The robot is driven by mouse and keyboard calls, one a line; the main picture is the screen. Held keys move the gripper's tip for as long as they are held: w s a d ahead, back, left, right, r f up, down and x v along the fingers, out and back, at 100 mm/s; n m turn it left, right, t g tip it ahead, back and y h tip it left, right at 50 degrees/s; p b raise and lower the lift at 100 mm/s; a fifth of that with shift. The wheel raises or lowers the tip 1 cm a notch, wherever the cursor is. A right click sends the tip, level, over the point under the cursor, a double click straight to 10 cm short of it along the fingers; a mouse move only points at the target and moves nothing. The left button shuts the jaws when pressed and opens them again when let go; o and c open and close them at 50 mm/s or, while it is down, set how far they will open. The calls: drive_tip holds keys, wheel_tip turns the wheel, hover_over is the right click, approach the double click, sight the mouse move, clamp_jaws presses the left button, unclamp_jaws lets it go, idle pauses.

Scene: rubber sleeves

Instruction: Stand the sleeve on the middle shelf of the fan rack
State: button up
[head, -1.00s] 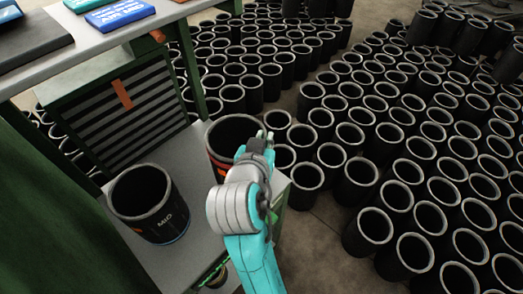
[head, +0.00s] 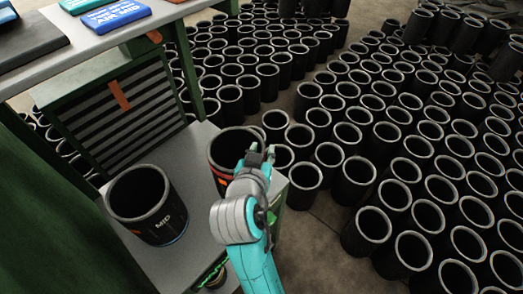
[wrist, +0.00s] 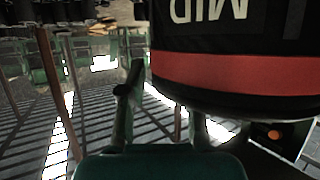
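A black open sleeve (head: 229,176) is at the right part of the grey middle shelf (head: 187,154), upright, its base mostly hidden by my arm. In the wrist view a black sleeve (wrist: 235,45) with an upside-down MID label and a red band fills the upper right. My gripper (head: 262,154) is at this sleeve's right rim with its fingers spread. In the wrist view one finger stands left of the wall with a gap; the other is partly hidden by the sleeve. A second black sleeve (head: 150,210) marked MID stands upright at the shelf's left.
Many black sleeves (head: 410,195) stand on the floor beyond and to the right. A green louvred box (head: 112,110) with an orange strip stands at the back of the shelf. Blue and teal books (head: 115,14) lie on the upper shelf. A green post (head: 188,75) rises beside the box.

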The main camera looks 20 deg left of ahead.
drive_tip(key=shift+r, duration=0.1)
drive_tip(key=v, duration=1.2)
drive_tip(key=shift+d, duration=0.1)
drive_tip(key=s+d+f+n, duration=0.3)
drive_tip(key=d+f, duration=1.3)
drive_tip(key=d, duration=0.2)
drive_tip(key=s+d+m+h, duration=0.1)
drive_tip(key=s+d+m, duration=0.1)
drive_tip(key=s+d, duration=0.5)
drive_tip(key=s+d+m+t+h, duration=0.1)
drive_tip(key=s+d+m, duration=0.2)
drive_tip(key=s+d, duration=0.4)
drive_tip(key=s+r, duration=0.1)
drive_tip(key=s, duration=0.6)
drive_tip(key=shift+s+d+t+h, duration=0.2)
drive_tip(key=shift+s+t+h, duration=0.1)
